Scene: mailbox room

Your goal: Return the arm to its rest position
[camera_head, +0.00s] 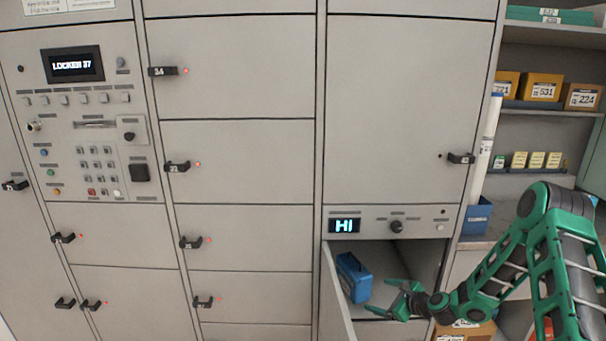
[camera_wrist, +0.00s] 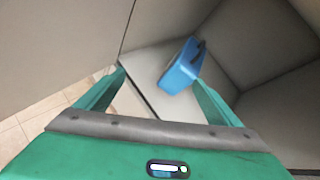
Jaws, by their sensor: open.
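My gripper (camera_head: 388,299) is green and black and sits at the mouth of an open locker compartment (camera_head: 412,262) at lower right of the locker wall. Its fingers are apart and empty, also in the wrist view (camera_wrist: 158,85). A blue box (camera_head: 353,277) with a dark handle stands inside the compartment, just beyond the fingers. In the wrist view the blue box (camera_wrist: 181,68) lies ahead of the fingertips, near the right finger; whether they touch is hard to tell. My arm reaches in from the right.
The compartment's open door (camera_head: 335,297) stands left of my gripper. A small panel (camera_head: 390,222) reading "HI" is right above the opening. Shelves with yellow boxes (camera_head: 541,87) and a blue bin (camera_head: 477,216) are on the right. A cardboard box (camera_head: 463,332) sits below my arm.

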